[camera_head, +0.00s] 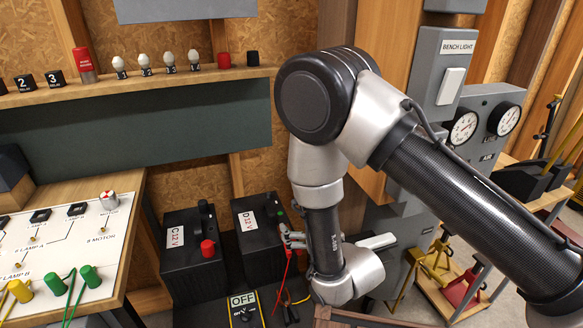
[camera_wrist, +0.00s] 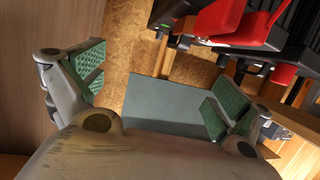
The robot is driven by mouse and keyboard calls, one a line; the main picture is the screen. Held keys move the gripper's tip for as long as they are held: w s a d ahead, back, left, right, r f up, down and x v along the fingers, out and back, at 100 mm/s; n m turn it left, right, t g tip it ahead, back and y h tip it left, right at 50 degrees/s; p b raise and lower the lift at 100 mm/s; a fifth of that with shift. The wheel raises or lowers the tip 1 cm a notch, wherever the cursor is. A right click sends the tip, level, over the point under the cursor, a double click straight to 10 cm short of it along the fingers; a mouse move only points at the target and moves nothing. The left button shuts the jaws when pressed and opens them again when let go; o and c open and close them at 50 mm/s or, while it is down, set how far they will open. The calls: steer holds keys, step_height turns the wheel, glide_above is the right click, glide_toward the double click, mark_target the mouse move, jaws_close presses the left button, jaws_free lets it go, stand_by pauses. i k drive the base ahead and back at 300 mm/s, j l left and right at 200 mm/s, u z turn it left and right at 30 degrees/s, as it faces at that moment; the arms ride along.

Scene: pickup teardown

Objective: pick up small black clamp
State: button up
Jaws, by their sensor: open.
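My gripper (camera_head: 289,238) is open beside the battery marked D in the head view, partly hidden by my own arm. In the wrist view my gripper (camera_wrist: 150,92) shows two green-padded fingers spread wide, with nothing between them. A small dark clamp-like thing (camera_head: 288,309) lies low in the head view, near the OFF switch box and apart from my gripper. I cannot tell for sure that it is the small black clamp. Red and black parts (camera_wrist: 215,20) fill the top right of the wrist view, beyond the fingers; their shape is cut off.
Battery C (camera_head: 185,265) and battery D (camera_head: 250,232) stand close together. A red lead (camera_head: 284,270) hangs near my gripper. The OFF switch box (camera_head: 243,312) is in front. The lamp board (camera_head: 60,245) is at left, a shelf (camera_head: 130,88) above, and a gauge cabinet (camera_head: 487,110) at right.

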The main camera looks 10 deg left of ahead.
mark_target(287, 305)
steer(key=k+l, duration=0.75)
steer(key=l, duration=0.25)
